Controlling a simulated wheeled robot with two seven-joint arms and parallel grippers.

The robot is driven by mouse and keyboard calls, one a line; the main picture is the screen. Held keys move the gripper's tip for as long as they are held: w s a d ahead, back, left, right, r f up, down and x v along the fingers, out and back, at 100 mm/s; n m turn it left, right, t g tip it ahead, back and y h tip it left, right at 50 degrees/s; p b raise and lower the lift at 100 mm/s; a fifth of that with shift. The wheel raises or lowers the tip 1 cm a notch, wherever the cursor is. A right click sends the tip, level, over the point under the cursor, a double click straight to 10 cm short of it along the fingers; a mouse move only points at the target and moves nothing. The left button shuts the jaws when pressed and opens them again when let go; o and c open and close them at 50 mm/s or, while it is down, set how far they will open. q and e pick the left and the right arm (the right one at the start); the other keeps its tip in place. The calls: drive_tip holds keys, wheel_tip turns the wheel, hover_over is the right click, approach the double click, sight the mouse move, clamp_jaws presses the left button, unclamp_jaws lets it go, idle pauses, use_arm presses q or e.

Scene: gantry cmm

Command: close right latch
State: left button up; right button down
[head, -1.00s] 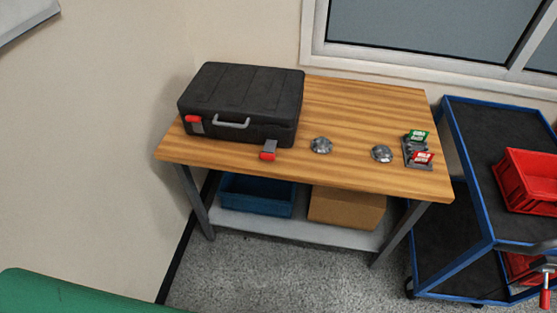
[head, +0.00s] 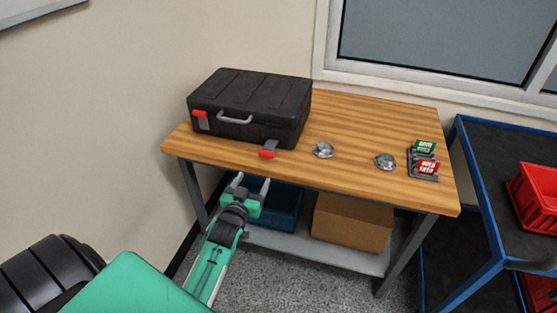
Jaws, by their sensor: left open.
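A black hard case (head: 250,103) with a grey handle (head: 235,120) stands shut-lidded at the left of a wooden table (head: 365,120). The right latch (head: 269,149), grey with a red tip, sticks out from the case front, folded down and open. The left latch (head: 200,120), also red-tipped, lies flat against the case front. My left gripper (head: 251,183) is open and empty, in front of the table edge, below and slightly left of the right latch and apart from it. My right gripper is not in view.
Two silver domed objects (head: 323,150) and a stand with green and red cards (head: 424,160) are on the table. A blue bin (head: 281,208) and a cardboard box (head: 352,222) sit on the lower shelf. A blue cart (head: 495,150) with red bins stands at right.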

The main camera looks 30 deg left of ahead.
sight(265, 156)
use_arm(q)
drive_tip(key=p+x, duration=0.1)
drive_tip(key=x, duration=1.1)
drive_tip(key=shift+p, duration=0.4)
drive_tip(key=shift+x, duration=0.85)
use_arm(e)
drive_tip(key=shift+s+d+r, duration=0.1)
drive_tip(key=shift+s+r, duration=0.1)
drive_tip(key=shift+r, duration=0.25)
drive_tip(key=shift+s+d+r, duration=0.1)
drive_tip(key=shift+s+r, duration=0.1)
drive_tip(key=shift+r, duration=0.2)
